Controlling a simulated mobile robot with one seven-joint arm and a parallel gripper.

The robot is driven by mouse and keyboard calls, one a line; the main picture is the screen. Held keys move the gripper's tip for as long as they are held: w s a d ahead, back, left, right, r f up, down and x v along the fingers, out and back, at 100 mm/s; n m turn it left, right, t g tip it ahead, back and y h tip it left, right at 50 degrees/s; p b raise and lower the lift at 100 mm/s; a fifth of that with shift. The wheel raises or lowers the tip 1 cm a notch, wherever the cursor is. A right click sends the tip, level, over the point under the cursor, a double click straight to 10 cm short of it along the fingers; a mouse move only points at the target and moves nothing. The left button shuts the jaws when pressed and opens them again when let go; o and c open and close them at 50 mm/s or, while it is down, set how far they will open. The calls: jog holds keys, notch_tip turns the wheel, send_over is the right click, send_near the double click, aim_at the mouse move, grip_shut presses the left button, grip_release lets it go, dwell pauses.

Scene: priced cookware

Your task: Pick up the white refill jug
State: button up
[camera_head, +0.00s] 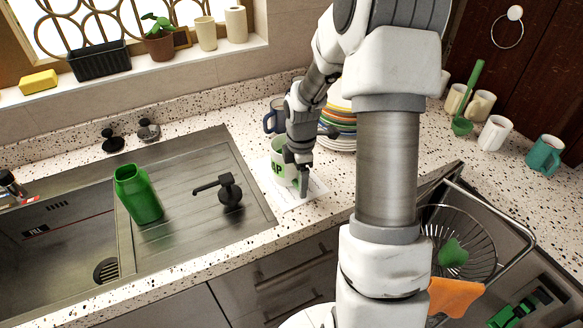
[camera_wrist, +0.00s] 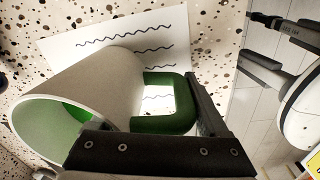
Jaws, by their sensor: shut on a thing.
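The white refill jug (camera_head: 281,157) has green lettering and stands on the speckled counter beside the sink, at the edge of a white sheet of paper (camera_head: 309,194). In the wrist view the jug (camera_wrist: 78,88) shows a green inside and a green loop handle (camera_wrist: 178,118). My gripper (camera_head: 302,178) is at the jug's right side, shut on its handle. The dark jaws (camera_wrist: 200,135) lie against the handle and hide part of it and of the jug's lower side. I cannot tell whether the jug is clear of the counter.
Behind are a blue mug (camera_head: 271,118) and stacked plates (camera_head: 339,134). A green bottle (camera_head: 138,194) and black tap (camera_head: 230,190) stand left, by the sink. Several mugs, including a teal one (camera_head: 545,156), and a wire basket (camera_head: 478,262) are right. Counter in front is clear.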

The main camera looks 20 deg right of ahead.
grip_shut()
jog(key=shift+r, duration=0.2)
jog(key=shift+r, duration=0.9)
jog(key=shift+s+d+r, duration=0.1)
jog(key=shift+s+r, duration=0.05)
jog(key=shift+r, duration=0.5)
jog(key=shift+s+d+r, duration=0.1)
jog(key=shift+s+r, duration=0.05)
jog(key=shift+r, duration=0.45)
jog(key=s+d+r, duration=0.1)
jog(key=s+r, duration=0.2)
jog(key=s, duration=0.2)
jog(key=s+d+r+p, duration=0.1)
jog(key=s+d+r, duration=0.1)
jog(key=s, duration=0.3)
jog(key=shift+s+d+r, duration=0.15)
jog(key=shift+d+r, duration=0.15)
jog(key=shift+r, duration=0.4)
jog(key=shift+a+f, duration=0.1)
